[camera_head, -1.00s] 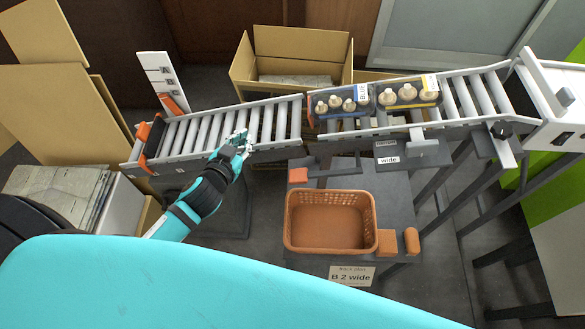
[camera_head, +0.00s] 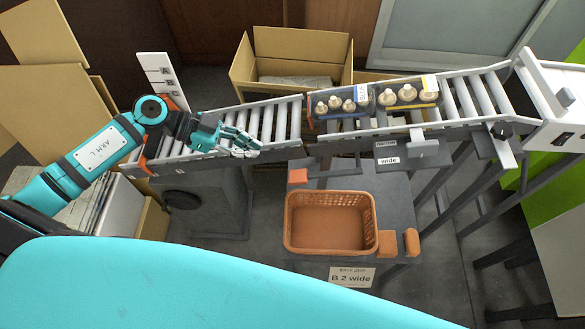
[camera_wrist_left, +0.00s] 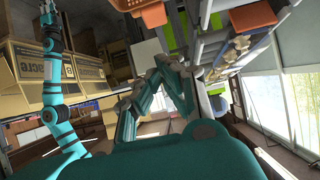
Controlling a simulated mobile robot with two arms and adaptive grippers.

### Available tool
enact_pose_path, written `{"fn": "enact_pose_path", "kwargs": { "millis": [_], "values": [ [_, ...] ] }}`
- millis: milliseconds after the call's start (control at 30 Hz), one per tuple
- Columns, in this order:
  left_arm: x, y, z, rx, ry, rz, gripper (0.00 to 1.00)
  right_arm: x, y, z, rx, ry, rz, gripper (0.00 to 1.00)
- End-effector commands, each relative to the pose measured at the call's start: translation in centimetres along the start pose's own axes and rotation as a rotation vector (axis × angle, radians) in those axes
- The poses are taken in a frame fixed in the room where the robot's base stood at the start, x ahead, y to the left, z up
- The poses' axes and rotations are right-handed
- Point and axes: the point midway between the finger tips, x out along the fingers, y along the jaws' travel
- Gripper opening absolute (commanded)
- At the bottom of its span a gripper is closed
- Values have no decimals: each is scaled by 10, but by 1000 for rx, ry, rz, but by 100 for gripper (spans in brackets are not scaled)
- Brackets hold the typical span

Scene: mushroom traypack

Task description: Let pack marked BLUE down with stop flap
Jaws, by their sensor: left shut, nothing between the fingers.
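Two mushroom packs sit end to end on the right-hand roller conveyor (camera_head: 461,103). The left pack (camera_head: 334,112) holds pale mushrooms, and a white-and-blue label (camera_head: 361,92) stands at its right end. The right pack (camera_head: 408,103) has a pale tag at its far right corner. A dark piece with an orange edge (camera_head: 309,106), possibly the stop flap, is at the left pack's left end. My left gripper (camera_head: 250,146) is shut and empty over the front edge of the left conveyor, left of the packs and apart from them. Its fingers also show in the left wrist view (camera_wrist_left: 165,85).
The left roller conveyor (camera_head: 268,122) is empty and has an orange-and-dark end stop. An orange basket (camera_head: 330,250) stands empty on the grey table. A grey block (camera_head: 424,147) sits by a "wide" label. An open cardboard box (camera_head: 290,62) stands behind.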

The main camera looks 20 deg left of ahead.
Motion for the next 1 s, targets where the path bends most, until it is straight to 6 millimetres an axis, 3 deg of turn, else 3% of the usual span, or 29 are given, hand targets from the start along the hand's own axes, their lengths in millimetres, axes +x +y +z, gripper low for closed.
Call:
{"fn": "enact_pose_path", "kwargs": {
  "millis": [367,833,1000],
  "values": [
    [9,0,-2,2,8,-1,0,-1,3,0,0,0,4,0],
    [101,0,-3,1,11,-1,0,-4,5,0,0,0,6,0],
    [120,0,17,-2,7,-1,0,0,5,0,0,0,6,0]
  ]
}}
